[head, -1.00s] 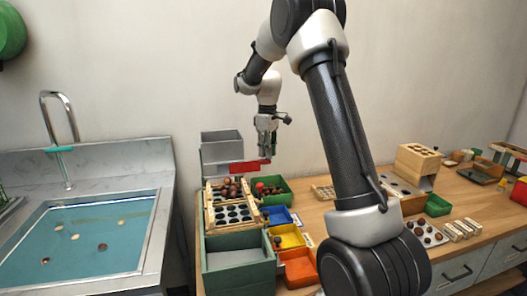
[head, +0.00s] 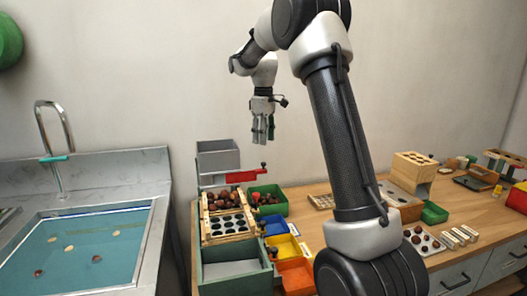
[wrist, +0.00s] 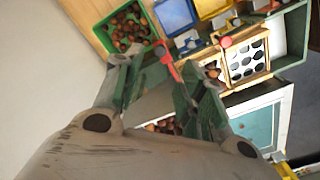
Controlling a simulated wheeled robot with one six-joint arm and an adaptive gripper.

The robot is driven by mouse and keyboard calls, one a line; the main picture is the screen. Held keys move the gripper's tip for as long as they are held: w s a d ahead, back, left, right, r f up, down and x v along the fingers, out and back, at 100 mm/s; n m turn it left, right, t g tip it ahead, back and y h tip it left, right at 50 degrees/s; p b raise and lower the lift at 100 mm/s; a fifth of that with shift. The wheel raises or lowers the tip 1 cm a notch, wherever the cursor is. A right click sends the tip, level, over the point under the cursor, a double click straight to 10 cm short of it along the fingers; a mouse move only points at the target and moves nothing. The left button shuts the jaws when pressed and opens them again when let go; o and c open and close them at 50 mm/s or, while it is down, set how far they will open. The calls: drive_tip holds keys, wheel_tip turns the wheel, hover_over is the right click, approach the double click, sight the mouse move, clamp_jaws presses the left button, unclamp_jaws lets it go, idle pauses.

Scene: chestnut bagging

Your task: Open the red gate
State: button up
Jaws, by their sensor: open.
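The red gate (head: 242,176) is a flat red bar under the grey hopper (head: 218,156), with a small knob at its right end. In the wrist view the red gate (wrist: 170,62) shows between the fingers, partly hidden. My gripper (head: 262,138) points down above the gate's right end, with clear air between them in the head view. In the wrist view my gripper (wrist: 165,80) has its two green-padded fingers spread with nothing held. Chestnuts (head: 222,200) lie on the wooden rack below the gate.
A wooden rack with a holed plate (head: 227,226) stands in front of the gate. A green bin of chestnuts (head: 283,208) and blue (head: 275,228), yellow (head: 296,246) and orange bins (head: 298,288) sit to its right. A water-filled sink (head: 75,246) is left. The air above the bins is clear.

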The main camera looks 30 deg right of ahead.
wheel_tip(320, 180, up, 3)
drive_tip(key=shift+f, duration=0.1)
idle(1.1)
wheel_tip(320, 180, down, 4)
drive_tip(key=s+m, duration=0.3)
drive_tip(key=s+a+r+m+t, duration=0.1)
drive_tip(key=s+a+m+t, duration=0.1)
drive_tip(key=s, duration=1.5)
drive_tip(key=s+a+r+m+t, duration=0.1)
drive_tip(key=s+a+r+t, duration=0.1)
drive_tip(key=s, duration=1.5)
drive_tip(key=shift+a+m, duration=0.15)
drive_tip(key=shift+m, duration=0.25)
